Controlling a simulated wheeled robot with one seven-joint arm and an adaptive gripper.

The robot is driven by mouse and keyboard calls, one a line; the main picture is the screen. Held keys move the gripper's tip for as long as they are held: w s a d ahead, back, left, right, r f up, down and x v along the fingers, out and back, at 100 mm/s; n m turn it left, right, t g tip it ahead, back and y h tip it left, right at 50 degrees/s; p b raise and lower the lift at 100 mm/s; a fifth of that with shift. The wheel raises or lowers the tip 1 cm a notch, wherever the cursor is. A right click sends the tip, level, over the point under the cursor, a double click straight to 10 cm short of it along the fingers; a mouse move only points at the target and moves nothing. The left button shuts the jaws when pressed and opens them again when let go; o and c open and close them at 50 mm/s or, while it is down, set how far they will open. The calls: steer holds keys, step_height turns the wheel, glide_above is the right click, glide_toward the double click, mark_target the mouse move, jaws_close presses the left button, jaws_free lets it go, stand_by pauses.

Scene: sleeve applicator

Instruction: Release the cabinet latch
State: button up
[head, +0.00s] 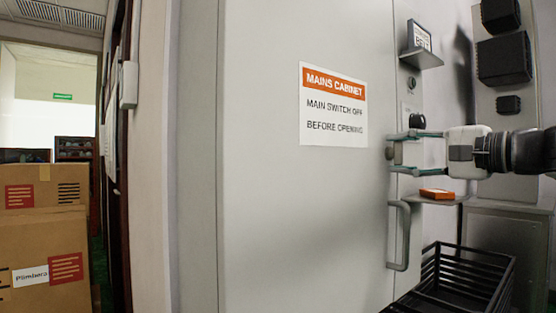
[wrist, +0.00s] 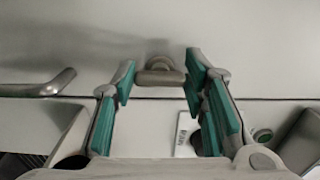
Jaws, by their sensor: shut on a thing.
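The grey mains cabinet door (head: 280,215) fills the middle of the head view and looks closed. The small grey metal latch (head: 395,153) sits at the door's right edge; it also shows in the wrist view (wrist: 160,78). My gripper (head: 392,152) reaches in from the right, one finger above the latch and one below. In the wrist view its teal-padded fingers (wrist: 160,62) stand on both sides of the latch, shut on it. The fingers partly hide the latch in the head view. A grey bar handle (head: 404,238) is below, also in the wrist view (wrist: 45,88).
A black rotary knob (head: 417,121) is just above my upper finger. A small shelf (head: 440,199) with an orange-topped item (head: 437,193) is just below. A black crate (head: 465,280) stands at the lower right. Cardboard boxes (head: 42,245) are at the far left.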

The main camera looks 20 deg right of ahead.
steer(key=o, duration=1.2)
steer(key=shift+c, duration=0.2)
steer(key=v, duration=1.2)
steer(key=shift+a, duration=0.1)
